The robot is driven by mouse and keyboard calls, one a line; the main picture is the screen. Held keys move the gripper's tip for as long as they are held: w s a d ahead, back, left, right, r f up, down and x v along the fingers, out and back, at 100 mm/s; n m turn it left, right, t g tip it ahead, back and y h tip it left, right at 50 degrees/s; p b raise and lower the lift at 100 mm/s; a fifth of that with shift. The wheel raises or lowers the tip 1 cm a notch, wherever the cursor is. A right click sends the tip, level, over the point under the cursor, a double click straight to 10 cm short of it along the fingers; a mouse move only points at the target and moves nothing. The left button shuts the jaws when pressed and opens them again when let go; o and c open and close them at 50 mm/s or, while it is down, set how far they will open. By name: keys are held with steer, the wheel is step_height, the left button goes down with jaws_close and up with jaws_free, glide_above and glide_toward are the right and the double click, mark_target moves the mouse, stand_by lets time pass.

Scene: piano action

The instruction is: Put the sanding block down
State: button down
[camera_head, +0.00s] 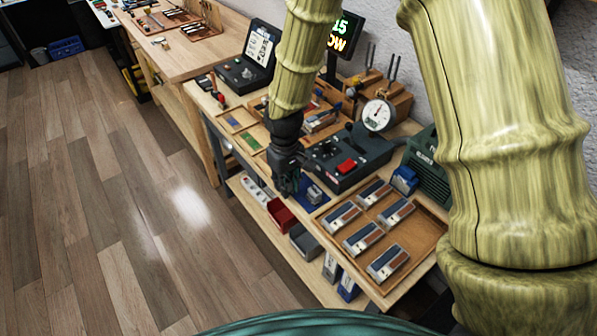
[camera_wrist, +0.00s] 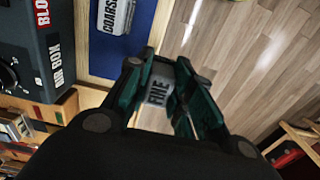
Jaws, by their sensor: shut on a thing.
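My gripper (camera_head: 288,188) points down at the bench's front edge, beside a small blue mat (camera_head: 322,203). In the wrist view, my gripper (camera_wrist: 165,68) is shut on a grey sanding block (camera_wrist: 158,92) marked FINE. The fingers cover its sides. A second grey block, marked COARSE (camera_wrist: 115,16), lies on the blue mat (camera_wrist: 103,66). The held block shows past the mat's edge, against the wooden floor. Its height above the bench is hard to tell. In the head view the gripper mostly hides the held block.
A wooden tray (camera_head: 421,243) of several blocks lies to the right. Red (camera_head: 281,215) and grey bins sit on the lower shelf.

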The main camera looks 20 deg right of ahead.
steer(key=w+d, duration=0.1)
steer(key=w+d+p, duration=0.1)
steer(key=w+d, duration=0.1)
steer(key=w+d+p, duration=0.1)
steer(key=w+d, duration=0.1)
steer(key=shift+f, duration=0.3)
steer(key=shift+f+p, duration=0.85)
steer(key=shift+f, duration=0.9)
steer(key=shift+f, duration=0.15)
steer(key=c, duration=1.3)
jaws_free()
steer(key=shift+o, duration=0.2)
step_height(320, 180, up, 12)
steer(key=b, duration=0.3)
steer(key=shift+r+b, duration=0.2)
steer(key=shift+b, duration=0.2)
